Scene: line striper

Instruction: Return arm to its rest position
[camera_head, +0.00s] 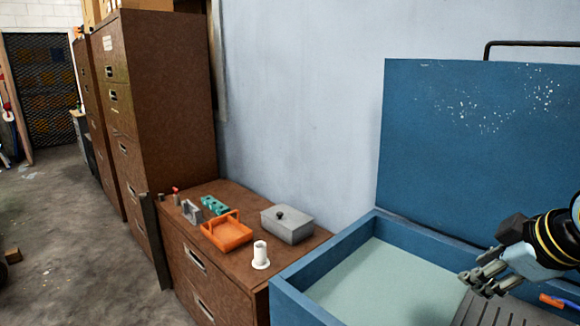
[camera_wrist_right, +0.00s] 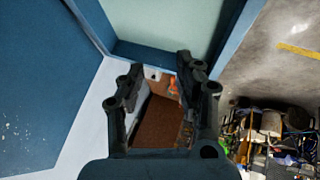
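My right gripper (camera_head: 474,279) hangs at the right of the head view, over the open blue chest (camera_head: 290,302) and near its grey slatted panel. In the right wrist view the gripper (camera_wrist_right: 159,70) has its two fingers spread apart with nothing between them. The brown cabinet and a small orange shape show far beyond the fingers. My left gripper and left arm are not in view.
A low brown cabinet (camera_head: 215,278) carries an orange tray (camera_head: 229,236), a grey lidded box (camera_head: 288,228), a white spool-like piece (camera_head: 260,253) and a teal part (camera_head: 214,205). The chest's raised blue lid (camera_head: 450,140) stands behind. Floor at left is mostly clear.

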